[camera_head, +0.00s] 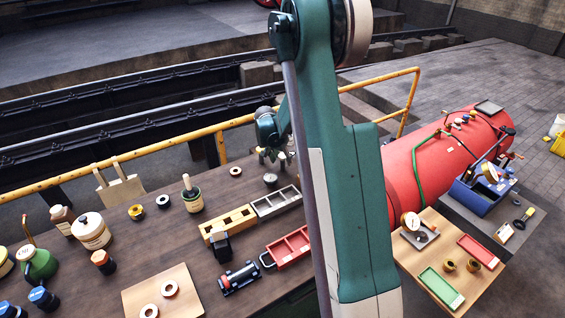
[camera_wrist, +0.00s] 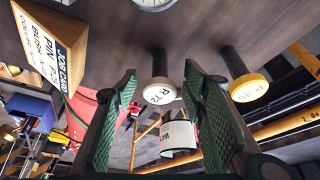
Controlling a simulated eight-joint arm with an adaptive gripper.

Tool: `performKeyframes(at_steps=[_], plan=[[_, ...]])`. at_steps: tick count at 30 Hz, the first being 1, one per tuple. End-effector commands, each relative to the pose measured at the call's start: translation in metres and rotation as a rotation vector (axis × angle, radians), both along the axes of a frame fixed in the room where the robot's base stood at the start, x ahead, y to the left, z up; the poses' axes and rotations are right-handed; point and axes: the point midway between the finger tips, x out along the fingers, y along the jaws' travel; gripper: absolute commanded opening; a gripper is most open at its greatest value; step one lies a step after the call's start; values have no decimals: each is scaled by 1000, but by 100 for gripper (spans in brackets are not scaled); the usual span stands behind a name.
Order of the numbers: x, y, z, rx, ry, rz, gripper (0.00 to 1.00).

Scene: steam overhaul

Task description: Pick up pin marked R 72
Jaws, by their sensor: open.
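The pin marked R 72 (camera_wrist: 159,92) has a pale round head and a dark shank. In the wrist view it stands on the table, its lettering partly readable. My gripper (camera_wrist: 160,100) is open, with one green ribbed finger on each side of the head. I cannot tell whether either finger touches it. A second pin (camera_wrist: 249,87) with a yellowish head stands to the right, outside the fingers; its marking is hard to read. In the head view my arm hides much of this area.
A job card block (camera_wrist: 50,45) stands at upper left in the wrist view, near a dial (camera_wrist: 153,3). A white lettered container (camera_wrist: 178,138) shows beyond the fingers. In the head view, a red tray (camera_head: 287,248), a grey tray (camera_head: 276,202) and a yellow rail (camera_head: 210,128) lie around my arm.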

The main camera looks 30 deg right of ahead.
Motion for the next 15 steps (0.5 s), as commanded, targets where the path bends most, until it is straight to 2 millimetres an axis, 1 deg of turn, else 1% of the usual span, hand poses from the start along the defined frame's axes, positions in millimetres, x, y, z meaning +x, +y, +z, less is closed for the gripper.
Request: performKeyframes(at_steps=[3, 6, 15], plan=[[2, -4, -9, 0, 0, 0, 42], [3, -5, -14, 0, 0, 0, 42], [3, -6, -16, 0, 0, 0, 42]])
